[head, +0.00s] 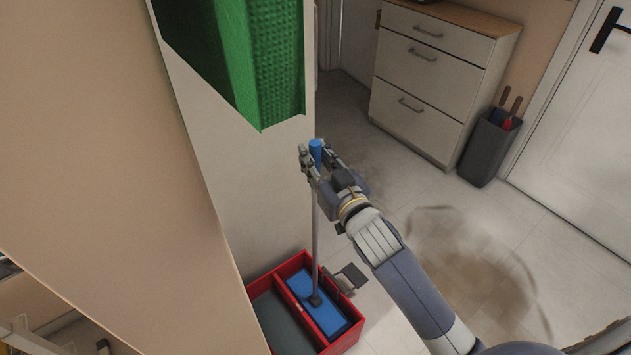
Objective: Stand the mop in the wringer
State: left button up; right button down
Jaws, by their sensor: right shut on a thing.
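The mop has a grey pole (315,230) with a blue top end and a flat blue head (318,310). It stands nearly upright in the head view. My right gripper (312,160) is shut on the mop just below the blue end. The mop head lies within the right compartment of a red two-part bucket (353,338) on the floor. The left compartment looks dark grey inside. A grey bracket-like part (351,277) sits at the bucket's right side; I cannot tell whether it is the wringer. My left gripper is not in view.
A green textured box-like thing (265,70) hangs by the pale wall panel at upper left, close to the gripper. A white drawer cabinet (425,85) and a dark bin with tools (486,152) stand behind. Brown stains (470,270) mark the open floor at right.

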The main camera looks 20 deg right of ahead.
jog(key=shift+f+b, duration=0.3)
jog(key=shift+f, duration=2.6)
jog(key=shift+f, duration=0.15)
jog(key=c, duration=1.3)
grip_release()
jog(key=shift+f, duration=0.1)
jog(key=shift+r, duration=0.25)
jog(key=shift+s+d+b, duration=0.15)
jog(key=shift+s+d, duration=0.15)
jog(key=shift+s, duration=1.7)
jog(key=shift+s+d+b, duration=0.2)
jog(key=shift+s+d, duration=0.1)
jog(key=shift+s, duration=1.7)
jog(key=shift+s+d+b, duration=0.15)
jog(key=shift+s+d, duration=0.15)
jog(key=shift+s, duration=1.7)
